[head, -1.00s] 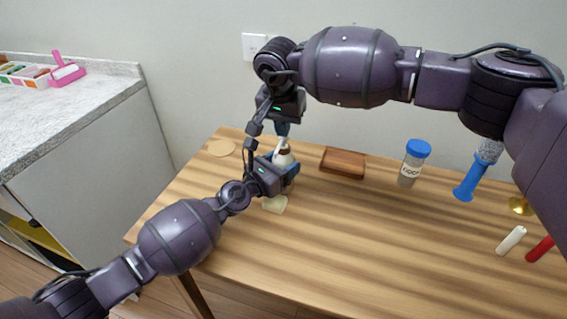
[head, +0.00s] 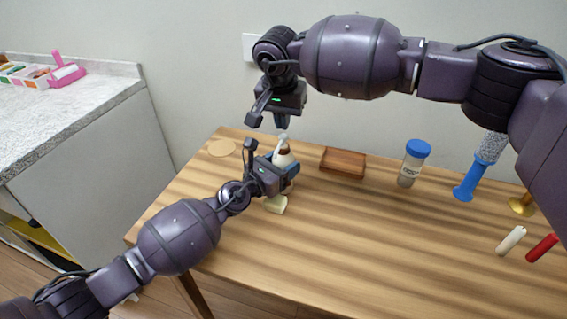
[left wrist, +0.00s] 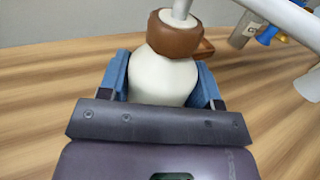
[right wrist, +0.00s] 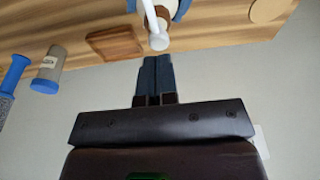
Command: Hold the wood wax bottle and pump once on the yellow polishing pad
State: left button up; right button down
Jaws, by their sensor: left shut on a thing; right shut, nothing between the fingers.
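The wood wax bottle (head: 284,157) is cream with a brown collar and a white pump. My left gripper (head: 283,172) is shut around its body over the table, and the left wrist view shows the bottle (left wrist: 165,78) between its blue fingers. My right gripper (head: 282,126) is shut and empty just above the pump head, pointing down. In the right wrist view its closed fingers (right wrist: 155,65) are close to the white pump head (right wrist: 158,40). A pale yellow pad (head: 276,205) lies on the table beside the bottle, partly hidden by my left gripper.
On the wooden table (head: 330,240) are a round tan disc (head: 222,148), a brown tray (head: 343,162), a blue-lidded jar (head: 412,163), a blue-handled brush (head: 477,175), and white (head: 511,240) and red (head: 542,248) cylinders. The front middle is clear.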

jog(key=v, duration=0.4)
jog(key=w+v, duration=0.1)
jog(key=v, duration=0.1)
jog(key=shift+d, duration=0.2)
dwell(1.9)
pick_arm(q)
jog(key=o, duration=1.1)
jog(key=shift+s+r, duration=0.15)
